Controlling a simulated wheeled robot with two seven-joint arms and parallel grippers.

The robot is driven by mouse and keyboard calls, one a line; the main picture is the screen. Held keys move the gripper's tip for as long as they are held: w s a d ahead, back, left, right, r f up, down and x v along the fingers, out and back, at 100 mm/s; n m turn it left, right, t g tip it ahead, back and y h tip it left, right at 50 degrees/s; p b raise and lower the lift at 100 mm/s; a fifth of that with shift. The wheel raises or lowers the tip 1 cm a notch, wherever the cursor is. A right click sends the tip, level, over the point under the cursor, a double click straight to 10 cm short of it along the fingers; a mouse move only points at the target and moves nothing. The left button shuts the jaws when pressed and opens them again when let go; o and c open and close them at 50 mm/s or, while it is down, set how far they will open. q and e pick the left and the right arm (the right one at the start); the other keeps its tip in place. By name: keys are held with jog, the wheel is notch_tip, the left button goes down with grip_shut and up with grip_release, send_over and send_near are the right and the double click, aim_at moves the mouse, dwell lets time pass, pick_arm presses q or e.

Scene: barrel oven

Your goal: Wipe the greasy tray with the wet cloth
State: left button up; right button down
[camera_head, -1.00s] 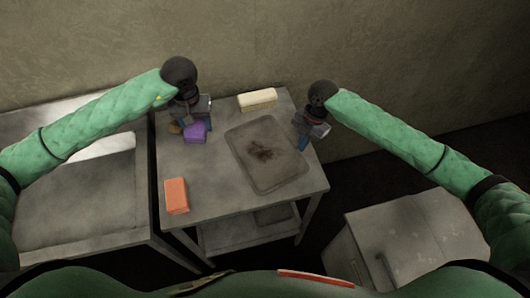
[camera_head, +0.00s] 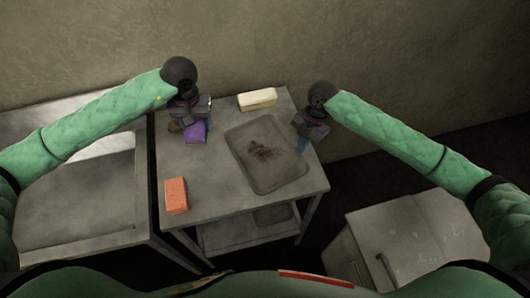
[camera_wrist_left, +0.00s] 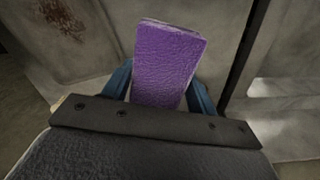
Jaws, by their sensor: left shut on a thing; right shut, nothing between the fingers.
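The greasy tray (camera_head: 277,182) lies flat on the metal table, with a dark brown stain (camera_head: 262,152) near its middle. The stain also shows at the top left of the left wrist view (camera_wrist_left: 60,16). My left gripper (camera_wrist_left: 160,92) is shut on a purple block-like piece (camera_wrist_left: 167,62). That piece shows left of the tray in the head view (camera_head: 194,133); I cannot tell whether it is the wet cloth or whether it touches the table. My right gripper (camera_head: 302,144) is shut and empty by the tray's right edge.
An orange block (camera_head: 176,195) lies at the table's (camera_head: 215,180) front left. A cream block (camera_head: 257,99) lies at the back. A small brown thing (camera_head: 174,127) is beside my left gripper. A metal counter (camera_head: 80,205) stands left, a grey cabinet (camera_head: 425,235) at lower right.

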jog(key=shift+f, duration=0.2)
pick_arm(q)
jog(key=shift+r+p, duration=2.2)
jog(key=shift+p, duration=0.05)
pick_arm(e)
notch_tip(320, 180, up, 6)
pick_arm(q)
jog(key=shift+f+b, duration=0.35)
jog(key=shift+b, duration=0.05)
notch_tip(320, 180, down, 3)
jog(key=b, duration=0.3)
jog(key=shift+f, duration=0.3)
pick_arm(e)
jog(key=v, duration=1.2)
